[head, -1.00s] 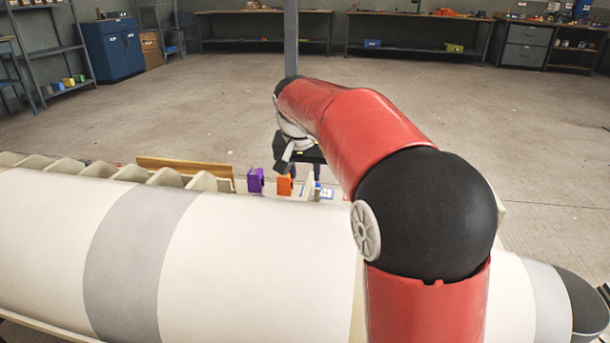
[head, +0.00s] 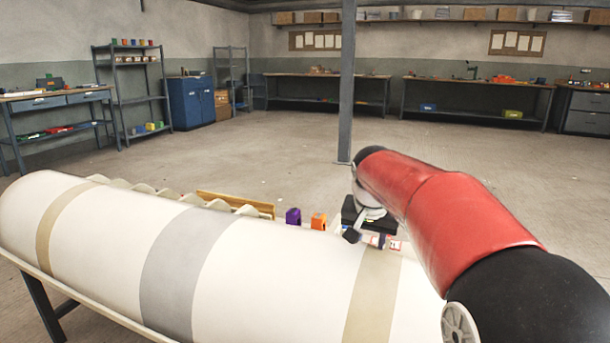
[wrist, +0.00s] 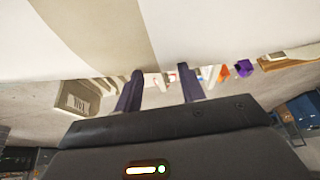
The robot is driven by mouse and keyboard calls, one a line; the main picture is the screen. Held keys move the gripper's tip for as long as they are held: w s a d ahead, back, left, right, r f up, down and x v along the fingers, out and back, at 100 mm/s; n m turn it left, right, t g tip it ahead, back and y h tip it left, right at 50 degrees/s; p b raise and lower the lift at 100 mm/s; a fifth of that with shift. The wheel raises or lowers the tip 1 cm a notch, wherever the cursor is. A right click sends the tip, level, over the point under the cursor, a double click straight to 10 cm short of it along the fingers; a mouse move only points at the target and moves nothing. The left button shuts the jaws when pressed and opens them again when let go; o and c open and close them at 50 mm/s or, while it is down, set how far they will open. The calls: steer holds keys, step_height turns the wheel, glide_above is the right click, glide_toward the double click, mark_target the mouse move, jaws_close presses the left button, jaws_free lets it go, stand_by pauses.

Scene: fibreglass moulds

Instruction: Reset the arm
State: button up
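My arm (head: 455,215), red with black joints, reaches over the right part of a long cream mould with grey and tan bands (head: 110,235). My gripper's dark body shows at the arm's far end in the head view, behind the mould's top edge; its fingertips are not clear there. In the wrist view my gripper (wrist: 160,80) has its two dark fingers apart. Small white and red items show in the gap, and nothing appears clamped. The mould (wrist: 230,30) fills the top of the wrist view, close to the fingertips.
A purple block (head: 293,216) and an orange block (head: 318,221) stand behind the mould, near my gripper. A wooden board (head: 235,204) lies to their left. A grey post (head: 347,80) rises behind.

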steer(key=shift+t+y, duration=0.3)
steer(key=s, duration=0.1)
steer(key=s+d+r, duration=0.1)
steer(key=s, duration=0.2)
steer(key=shift+s+d+r, duration=0.35)
steer(key=s, duration=0.4)
steer(key=s+n, duration=0.1)
steer(key=s, duration=0.3)
steer(key=s+f+n, duration=0.1)
steer(key=s, duration=0.3)
steer(key=shift+s+a+y, duration=0.15)
steer(key=shift+s+y, duration=0.15)
steer(key=s+f+n, duration=0.1)
steer(key=s+f, duration=0.2)
steer(key=s, duration=0.3)
steer(key=s+a+f+n, duration=0.1)
steer(key=s+f, duration=0.3)
steer(key=s, duration=0.2)
steer(key=shift+s, duration=0.2)
steer(key=shift+f, duration=0.1)
steer(key=shift+a, duration=0.15)
